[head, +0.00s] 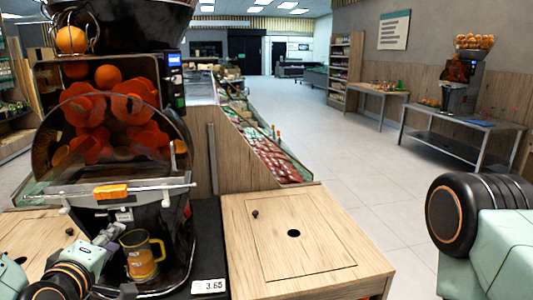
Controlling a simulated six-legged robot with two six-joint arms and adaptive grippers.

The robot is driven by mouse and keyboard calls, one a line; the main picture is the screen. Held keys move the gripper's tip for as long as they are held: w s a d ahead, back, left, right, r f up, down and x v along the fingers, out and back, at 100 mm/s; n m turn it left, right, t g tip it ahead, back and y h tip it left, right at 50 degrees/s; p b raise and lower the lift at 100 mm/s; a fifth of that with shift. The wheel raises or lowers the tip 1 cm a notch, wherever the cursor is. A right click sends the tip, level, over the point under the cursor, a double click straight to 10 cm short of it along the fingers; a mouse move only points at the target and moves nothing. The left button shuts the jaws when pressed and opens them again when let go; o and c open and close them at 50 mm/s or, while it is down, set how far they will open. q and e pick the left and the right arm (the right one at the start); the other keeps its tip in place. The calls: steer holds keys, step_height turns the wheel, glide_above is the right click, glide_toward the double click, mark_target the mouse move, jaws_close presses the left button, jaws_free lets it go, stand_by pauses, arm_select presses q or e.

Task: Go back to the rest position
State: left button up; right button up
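The orange juicer (112,120) stands at the left, dark, with oranges behind a clear curved cover and an orange-yellow tap or latch at its front. A clear yellow-rimmed jug (141,256) with some orange juice low in it stands in the juicer's lower bay, its handle to the right. My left gripper (116,262) is at the lower left, just left of the jug. Its fingers look spread apart, and I see nothing held between them. Whether a finger touches the jug is unclear. My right gripper is out of view; only part of my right arm shows at the right edge.
A wooden counter top (260,220) with a round hole lies right of the juicer. A produce display (262,145) runs behind. A metal table (462,140) with another juicer stands at the right. The tiled floor between is clear.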

arm_select(q)
steer(key=s+d+f+m+g+h, duration=0.1)
steer(key=s+d+f+m+g, duration=0.3)
steer(key=f, duration=0.5)
steer(key=s+d+f+m+g+h, duration=0.1)
steer(key=s+d+f+m+g, duration=0.2)
steer(key=s+f+m, duration=0.45)
steer(key=s+d+f+m+g+b, duration=0.1)
steer(key=s+f+g, duration=0.3)
steer(key=s+f, duration=0.4)
steer(key=s+d+f+m+g+b, duration=0.1)
steer(key=s+f+g, duration=0.3)
steer(key=s+f, duration=0.4)
steer(key=s+m, duration=0.1)
steer(key=s, duration=0.4)
steer(key=shift+d+f, duration=0.15)
steer(key=shift+f, duration=0.05)
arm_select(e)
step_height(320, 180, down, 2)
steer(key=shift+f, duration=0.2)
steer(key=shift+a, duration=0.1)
